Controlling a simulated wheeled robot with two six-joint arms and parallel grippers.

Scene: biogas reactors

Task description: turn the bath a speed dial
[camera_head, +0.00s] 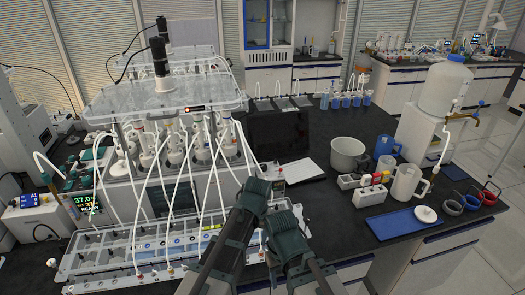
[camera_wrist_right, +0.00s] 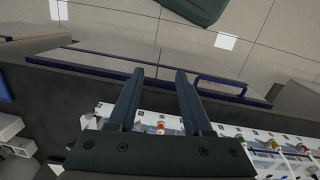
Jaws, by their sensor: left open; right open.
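The bath (camera_head: 130,150) stands at the left of the bench in the head view, with a clear lid, black stirrer motors and many white tubes. A unit with a lit display (camera_head: 82,202) reading about 37 is at its left. I cannot make out which part is the bath A speed dial. My left gripper (camera_head: 254,193) is in front of the bath's right side; its jaws are hard to see there. My right gripper (camera_head: 284,222) is lower and to the right. In the right wrist view (camera_wrist_right: 160,75) its two fingers are apart with nothing between them.
A long white tray (camera_head: 120,255) with tube fittings lies in front of the bath. A grey pot (camera_head: 347,154), blue mug (camera_head: 386,146), white jug (camera_head: 405,183) and blue mat (camera_head: 392,224) are on the right bench. A large water dispenser (camera_head: 435,105) stands behind them.

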